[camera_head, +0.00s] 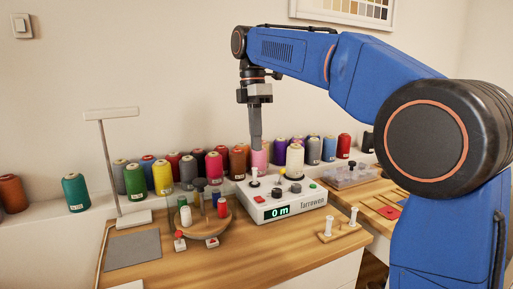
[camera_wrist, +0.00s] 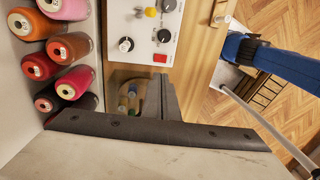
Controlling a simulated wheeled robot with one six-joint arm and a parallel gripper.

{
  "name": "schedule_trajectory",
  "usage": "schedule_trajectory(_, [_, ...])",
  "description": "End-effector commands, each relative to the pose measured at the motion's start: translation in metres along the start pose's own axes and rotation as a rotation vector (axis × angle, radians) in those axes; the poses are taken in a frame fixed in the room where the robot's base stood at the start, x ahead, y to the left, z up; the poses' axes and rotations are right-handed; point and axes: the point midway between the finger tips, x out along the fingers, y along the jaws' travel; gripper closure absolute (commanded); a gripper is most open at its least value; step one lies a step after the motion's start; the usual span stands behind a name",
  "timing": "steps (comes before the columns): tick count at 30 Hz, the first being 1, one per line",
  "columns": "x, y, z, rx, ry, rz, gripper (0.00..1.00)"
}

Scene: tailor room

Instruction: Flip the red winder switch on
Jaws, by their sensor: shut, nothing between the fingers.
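The winder (camera_head: 285,203) is a white box on the wooden table, with a display reading "0 m". Its red switch (camera_head: 259,199) is at the front left of its top, left of a black knob. In the wrist view the red switch (camera_wrist: 160,58) is near the lower right corner of the winder's panel (camera_wrist: 143,45). Whether the switch is tipped on or off cannot be made out. My gripper (camera_head: 256,147) is shut and empty, pointing down above the winder's back left, apart from the switch. Its dark fingers (camera_wrist: 165,100) also show in the wrist view.
A white cone of thread (camera_head: 295,160) stands up from the winder. Many coloured spools line the ledge behind. A round wooden stand (camera_head: 186,232) with small spools is left of the winder, and a wooden block with white pegs (camera_head: 338,230) is right.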

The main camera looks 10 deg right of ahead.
Motion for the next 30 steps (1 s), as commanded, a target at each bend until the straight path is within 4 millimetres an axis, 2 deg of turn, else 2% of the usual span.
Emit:
schedule_trajectory(9, [0.000, -0.001, 0.000, 0.000, 0.000, 0.000, 1.00])
schedule_trajectory(15, [-0.001, -0.014, -0.001, 0.000, 0.000, 0.002, 1.00])
schedule_trajectory(23, [0.000, -0.014, -0.001, 0.000, 0.000, 0.001, 1.00])
schedule_trajectory(26, [0.004, -0.014, -0.001, 0.000, 0.000, 0.000, 1.00])
schedule_trajectory(30, [0.018, -0.014, -0.001, 0.000, 0.000, -0.001, 1.00])
